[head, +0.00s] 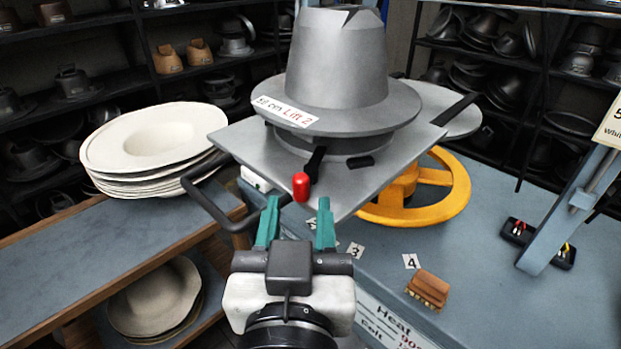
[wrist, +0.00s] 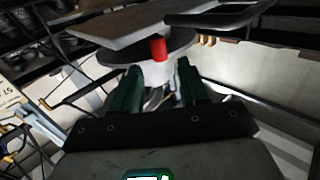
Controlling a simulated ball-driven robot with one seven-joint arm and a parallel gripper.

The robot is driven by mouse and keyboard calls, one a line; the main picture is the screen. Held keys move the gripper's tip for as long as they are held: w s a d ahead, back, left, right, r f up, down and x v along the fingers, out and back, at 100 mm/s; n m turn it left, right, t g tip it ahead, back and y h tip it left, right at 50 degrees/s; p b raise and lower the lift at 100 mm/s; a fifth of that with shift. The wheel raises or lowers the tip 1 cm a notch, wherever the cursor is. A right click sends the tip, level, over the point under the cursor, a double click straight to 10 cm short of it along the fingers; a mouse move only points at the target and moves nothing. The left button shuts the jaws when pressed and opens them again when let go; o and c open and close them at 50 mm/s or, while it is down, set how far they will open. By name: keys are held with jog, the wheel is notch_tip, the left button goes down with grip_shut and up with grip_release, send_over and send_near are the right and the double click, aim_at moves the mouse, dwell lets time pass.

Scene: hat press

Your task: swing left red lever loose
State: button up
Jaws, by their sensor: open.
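The red lever knob (head: 301,186) is on the end of a black lever arm (head: 315,164) at the front of the grey hat press plate (head: 370,184). A large grey hat-shaped block (head: 338,65) sits above the lever on the plate. My gripper (head: 297,213) is open, with green fingers just below and in front of the red knob, one towards each side. In the wrist view the red knob (wrist: 158,49) shows beyond and between the green fingertips (wrist: 158,75). It appears apart from both fingers. No second red lever can be seen.
A black bar handle (head: 212,205) juts from the plate's left side, close to my gripper. A yellow handwheel (head: 452,190) is under the plate. Stacked pale felt hats (head: 110,150) stand left. A wooden brush (head: 428,289) lies on the blue bench (head: 470,270).

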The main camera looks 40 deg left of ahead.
aim_at(301, 188)
jog(key=x, duration=0.6)
jog(key=shift+w+a, duration=0.15)
jog(key=shift+w, duration=0.05)
jog(key=shift+c, duration=0.4)
grip_shut()
